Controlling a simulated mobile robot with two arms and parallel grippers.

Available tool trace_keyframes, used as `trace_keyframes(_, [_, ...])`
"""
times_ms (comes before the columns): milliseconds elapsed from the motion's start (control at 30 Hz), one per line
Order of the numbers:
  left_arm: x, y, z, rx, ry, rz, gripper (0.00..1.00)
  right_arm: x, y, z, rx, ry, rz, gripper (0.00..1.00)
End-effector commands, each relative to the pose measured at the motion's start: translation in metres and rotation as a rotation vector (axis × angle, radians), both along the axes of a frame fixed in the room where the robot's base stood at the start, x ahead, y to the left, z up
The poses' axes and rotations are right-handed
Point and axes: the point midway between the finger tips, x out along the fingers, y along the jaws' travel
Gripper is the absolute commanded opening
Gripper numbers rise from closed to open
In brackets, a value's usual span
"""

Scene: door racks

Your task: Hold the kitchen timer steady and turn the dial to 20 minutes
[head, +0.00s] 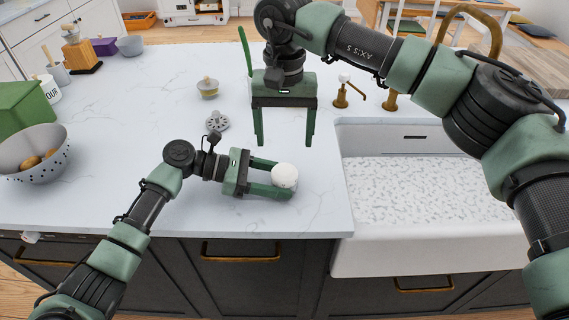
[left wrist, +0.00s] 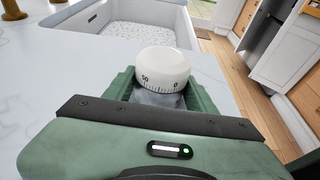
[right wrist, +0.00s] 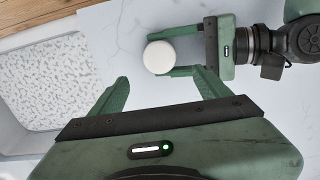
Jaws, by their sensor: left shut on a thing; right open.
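The kitchen timer (head: 285,175) is a round white dial on a grey base, standing on the counter left of the sink. In the left wrist view the timer (left wrist: 166,69) shows a numbered scale around its side, with a 0 and a two-digit number at the front. My left gripper (head: 274,180) is shut on the timer's base, low at the counter. My right gripper (head: 285,143) is open and empty, pointing down above and behind the timer. In the right wrist view the white dial (right wrist: 159,57) lies beyond the open fingers (right wrist: 160,88).
A white sink (head: 425,185) with brass taps lies right of the timer. A small lidded jar (head: 208,87) and a grey slotted disc (head: 217,121) stand behind my left gripper. A colander (head: 30,155) sits at far left.

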Motion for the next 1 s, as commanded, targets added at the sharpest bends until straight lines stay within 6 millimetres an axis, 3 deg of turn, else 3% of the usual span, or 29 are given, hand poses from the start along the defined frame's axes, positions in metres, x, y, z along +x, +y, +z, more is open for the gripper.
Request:
trace_keyframes(200, [0.0,0.0,0.001,-0.001,-0.001,0.0,0.33,-0.001,0.0,-0.047,-0.001,0.005,0.0,0.77])
trace_keyframes(400, [0.0,0.0,0.001,-0.001,-0.001,0.0,0.33,-0.001,0.0,-0.079,0.0,0.002,-0.001,0.77])
trace_keyframes(600, [0.0,0.0,0.001,-0.001,-0.001,0.0,0.33,-0.001,0.0,-0.093,-0.001,0.001,-0.002,0.77])
trace_keyframes(867, [0.0,0.0,0.001,-0.001,-0.001,0.0,0.33,0.0,0.0,-0.095,0.0,0.0,-0.002,0.77])
trace_keyframes(900, [0.0,0.0,0.001,-0.001,0.0,0.0,0.33,0.0,0.0,-0.095,0.0,0.0,-0.002,0.75])
trace_keyframes(1000, [0.0,0.0,0.001,-0.001,0.0,0.0,0.33,0.0,0.0,-0.095,0.0,0.0,-0.002,0.47])
